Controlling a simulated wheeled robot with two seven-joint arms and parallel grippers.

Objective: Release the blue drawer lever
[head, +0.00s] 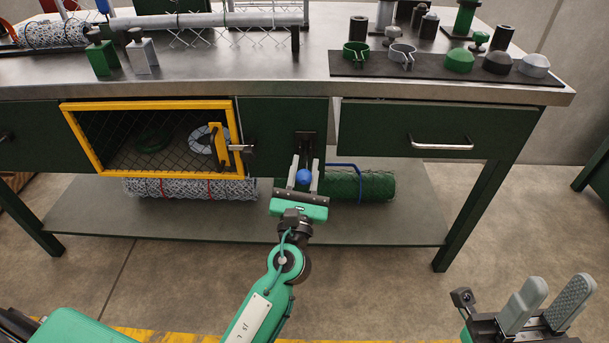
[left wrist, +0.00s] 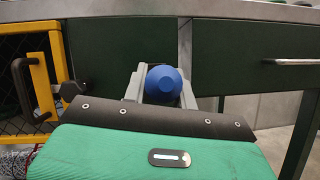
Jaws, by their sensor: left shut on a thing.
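The blue lever knob (head: 304,177) is on the dark green panel of the bench, between the yellow-framed mesh door and the right drawer. My left gripper (head: 304,174) is at the panel with one finger on each side of the knob, shut on it. In the left wrist view the blue knob (left wrist: 163,84) sits between the grey fingers of my left gripper (left wrist: 162,82). A dark bracket (head: 305,146) shows above the knob; the rest of the lever is hidden. My right gripper (head: 548,305) is at the lower right with its fingers apart, empty, away from the bench.
The yellow mesh door (head: 160,150) is left of the knob. The right drawer (head: 430,128) with a metal handle (head: 441,144) appears closed. Rolls of green mesh (head: 365,186) and grey mesh (head: 190,190) lie on the lower shelf (head: 410,215). The floor in front is clear.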

